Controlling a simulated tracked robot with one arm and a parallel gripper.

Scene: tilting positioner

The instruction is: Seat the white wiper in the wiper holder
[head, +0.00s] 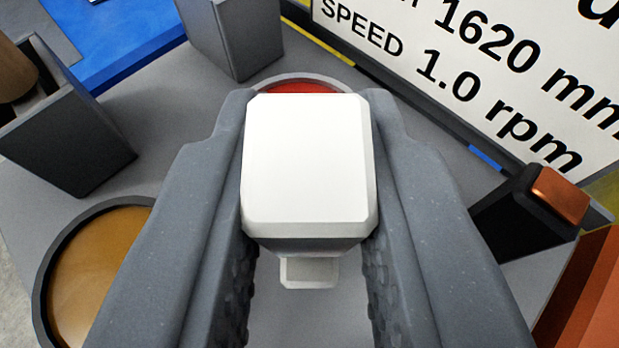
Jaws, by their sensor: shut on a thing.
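The white wiper (308,185) is a pale block with bevelled corners, seen from above in the middle of the head view. A small pale tab shows below its near edge. My gripper (308,150) is shut on it, with one dark grey finger along each side. The wiper is in front of part of a red round dish (303,86). I cannot tell for certain which fixture is the wiper holder. A dark grey box-shaped holder (70,145) at the left has a brown piece in it. Another grey box (240,45) stands at the top; its opening is out of view.
An amber round dish (95,275) with a dark rim lies at lower left. A dark block with a copper-coloured top (560,195) stands at right. A white sign (490,70) with black lettering fills the upper right. A blue surface (120,40) lies at upper left.

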